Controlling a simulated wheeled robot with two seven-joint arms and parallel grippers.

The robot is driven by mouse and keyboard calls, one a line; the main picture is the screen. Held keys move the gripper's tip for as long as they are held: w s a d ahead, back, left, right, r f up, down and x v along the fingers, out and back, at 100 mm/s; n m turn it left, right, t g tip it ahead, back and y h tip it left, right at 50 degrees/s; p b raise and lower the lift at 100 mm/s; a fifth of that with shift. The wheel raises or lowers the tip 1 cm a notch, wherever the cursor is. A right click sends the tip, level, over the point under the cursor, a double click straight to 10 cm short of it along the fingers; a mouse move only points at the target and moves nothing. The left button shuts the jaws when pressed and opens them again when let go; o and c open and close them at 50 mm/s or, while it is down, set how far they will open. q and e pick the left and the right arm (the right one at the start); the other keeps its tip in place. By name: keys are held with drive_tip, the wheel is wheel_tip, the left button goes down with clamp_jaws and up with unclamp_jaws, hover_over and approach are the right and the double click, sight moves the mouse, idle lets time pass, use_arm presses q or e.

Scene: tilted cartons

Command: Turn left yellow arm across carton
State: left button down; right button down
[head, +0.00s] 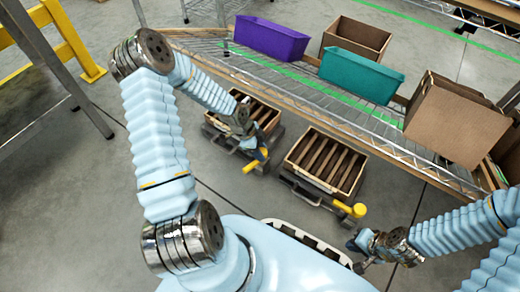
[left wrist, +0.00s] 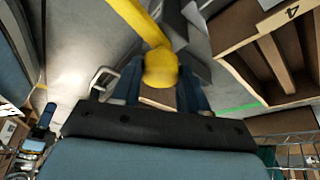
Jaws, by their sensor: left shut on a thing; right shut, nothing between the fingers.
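The left yellow arm (head: 255,160) sticks out at the front of the left dark stand, under the left open carton (head: 240,103). My left gripper (head: 262,154) is at that arm. In the left wrist view the yellow arm (left wrist: 139,20) ends in a round knob (left wrist: 160,68) between my blue fingers, which are shut on it. The left carton's slatted inside is partly hidden by my left wrist in the head view. A slatted carton (left wrist: 268,45) also shows at upper right in the left wrist view. My right gripper (head: 358,256) is shut and empty at lower right.
A right carton (head: 325,161) sits on a second stand with its own yellow arm (head: 350,209). A sloped wire rack (head: 300,85) behind holds a purple bin (head: 270,38), a teal bin (head: 361,74) and brown boxes (head: 457,120). Grey floor lies open at left.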

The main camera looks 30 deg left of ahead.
use_arm(q)
drive_tip(key=shift+r+m+g+p, duration=0.1)
drive_tip(key=shift+m+g+p, duration=0.3)
drive_tip(key=shift+m+p, duration=0.45)
drive_tip(key=m+g, duration=0.1)
drive_tip(key=m, duration=0.2)
drive_tip(key=shift+w, duration=0.15)
drive_tip(key=m+g, duration=0.1)
drive_tip(key=m, duration=0.2)
drive_tip(key=shift+w+m, duration=0.1)
drive_tip(key=shift+m, duration=0.25)
drive_tip(key=m+g+b, duration=0.1)
drive_tip(key=m+g, duration=0.1)
drive_tip(key=m, duration=0.2)
drive_tip(key=shift+w+m+y, duration=0.1)
drive_tip(key=shift+m+y, duration=0.3)
